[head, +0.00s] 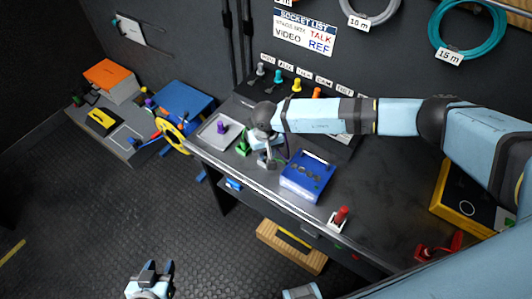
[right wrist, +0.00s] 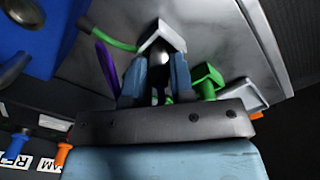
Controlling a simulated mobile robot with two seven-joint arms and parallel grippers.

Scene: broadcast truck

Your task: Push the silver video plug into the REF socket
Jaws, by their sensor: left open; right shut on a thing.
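My right gripper (head: 266,152) reaches in from the right over the bench and is shut on the silver video plug. A blue box (head: 308,175) stands just right of the gripper on the bench and also shows at the left of the right wrist view (right wrist: 30,65). I cannot tell which opening is the REF socket; the gripper and arm hide part of the bench. My left gripper (head: 150,272) is open and empty, low over the floor.
A green plug (head: 243,145) stands left of my right gripper; a purple plug (head: 222,127) sits in a grey tray (head: 208,138). Coloured plugs (head: 296,85) line the back under labels. A socket list (head: 305,32) hangs above.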

